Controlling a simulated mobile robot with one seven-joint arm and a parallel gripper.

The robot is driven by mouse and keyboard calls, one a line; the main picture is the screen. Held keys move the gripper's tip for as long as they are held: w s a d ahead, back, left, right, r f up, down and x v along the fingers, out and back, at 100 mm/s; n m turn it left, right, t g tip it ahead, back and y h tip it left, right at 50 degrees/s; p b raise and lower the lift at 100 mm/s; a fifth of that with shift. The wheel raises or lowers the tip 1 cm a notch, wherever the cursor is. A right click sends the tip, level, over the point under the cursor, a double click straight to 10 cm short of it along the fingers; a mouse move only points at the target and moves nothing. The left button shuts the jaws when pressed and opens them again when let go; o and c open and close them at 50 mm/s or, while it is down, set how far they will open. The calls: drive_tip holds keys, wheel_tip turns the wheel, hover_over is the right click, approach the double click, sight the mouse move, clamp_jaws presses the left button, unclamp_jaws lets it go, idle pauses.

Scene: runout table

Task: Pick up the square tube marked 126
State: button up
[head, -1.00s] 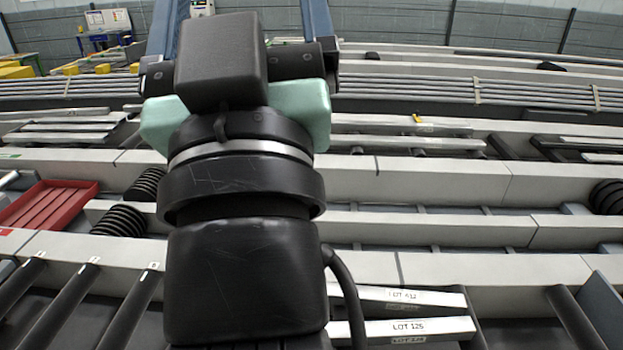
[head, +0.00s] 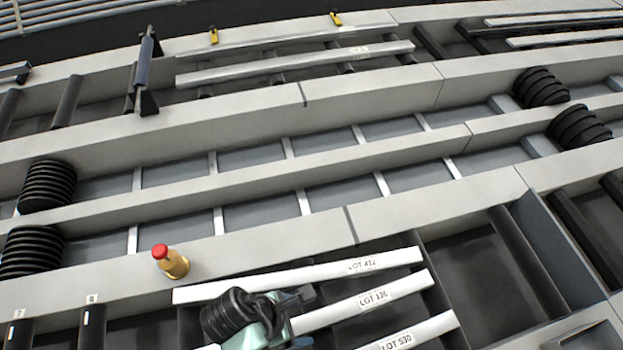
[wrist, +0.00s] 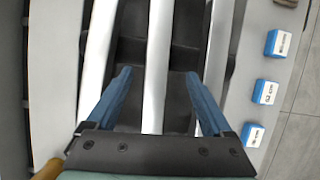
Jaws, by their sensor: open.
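Three pale square tubes lie side by side in the near rack in the head view. The far one is marked LOT 412 (head: 345,266). The middle tube (head: 345,312) has a small label that reads like 126 or 136. The near one is marked LOT 530 (head: 425,330). My gripper (head: 300,318) is over the left part of the middle tube, its fingers partly hidden. In the wrist view my open gripper (wrist: 158,73) has one blue finger on each side of the middle tube (wrist: 157,45). The outer tubes lie outside the fingers. Finger height against the tube is unclear.
A red-topped brass post (head: 170,262) stands on the beam left of the tubes. Black coils (head: 48,186) sit at left, others (head: 580,127) at right. More tubes (head: 295,63) lie at the back. Blue boxes (wrist: 265,92) sit on a ledge at right in the wrist view.

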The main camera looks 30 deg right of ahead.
sight(312, 321)
drive_tip(key=x, duration=0.2)
drive_tip(key=shift+s+d+f, duration=0.1)
drive_tip(key=shift+d+f, duration=0.05)
drive_tip(key=shift+f, duration=0.25)
drive_tip(key=shift+w+x, duration=0.1)
drive_tip(key=shift+x, duration=1.35)
drive_tip(key=shift+w+x, duration=0.15)
drive_tip(key=shift+x, duration=1.35)
drive_tip(key=shift+w, duration=0.1)
clamp_jaws()
